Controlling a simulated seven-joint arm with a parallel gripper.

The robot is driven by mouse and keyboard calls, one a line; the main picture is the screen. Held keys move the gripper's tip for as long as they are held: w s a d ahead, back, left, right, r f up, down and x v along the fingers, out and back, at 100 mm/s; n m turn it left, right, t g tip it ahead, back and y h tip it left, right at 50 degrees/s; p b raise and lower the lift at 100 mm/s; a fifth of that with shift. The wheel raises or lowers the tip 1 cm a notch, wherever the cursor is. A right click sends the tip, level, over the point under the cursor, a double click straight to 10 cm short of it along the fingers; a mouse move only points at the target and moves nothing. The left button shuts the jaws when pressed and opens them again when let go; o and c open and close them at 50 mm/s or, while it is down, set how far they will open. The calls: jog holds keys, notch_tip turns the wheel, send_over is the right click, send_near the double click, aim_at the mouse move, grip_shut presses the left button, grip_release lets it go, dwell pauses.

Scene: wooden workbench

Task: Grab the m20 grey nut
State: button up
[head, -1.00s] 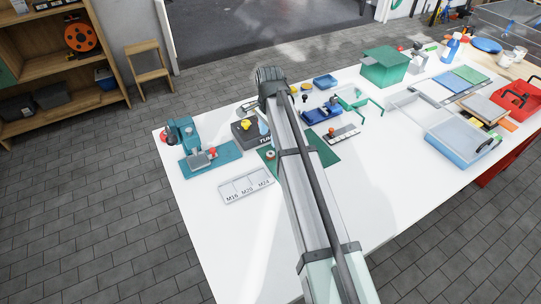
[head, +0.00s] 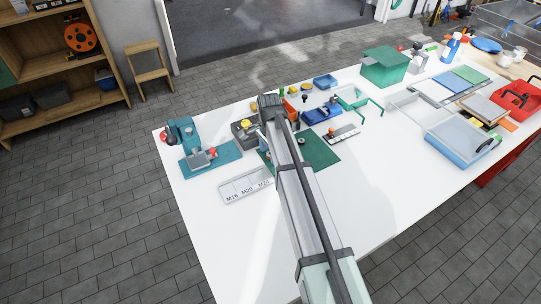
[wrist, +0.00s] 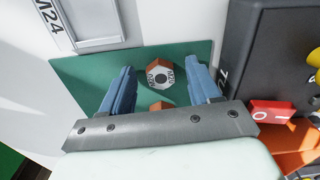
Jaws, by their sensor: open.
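A hex nut (wrist: 160,74) with a pale grey top, dark hole and orange-brown sides lies on the green mat (wrist: 80,72) in the wrist view. Its lettering looks like M20, seen turned around. My gripper (wrist: 160,69) is open, its blue fingers on either side of the nut with gaps to both. A second orange-brown piece (wrist: 160,105) shows partly between the fingers, nearer the gripper body, which hides the rest. In the head view my arm covers the nut and the fingertips.
A pale tray (head: 235,199) marked M16, M20 and M24 lies left of the mat; its M24 end shows in the wrist view (wrist: 97,44). A dark box (wrist: 265,45) and a red switch (wrist: 270,109) stand close to the right finger. Bare white table lies in front.

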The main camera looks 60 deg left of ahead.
jog(key=c, duration=1.1)
jog(key=shift+c, duration=0.2)
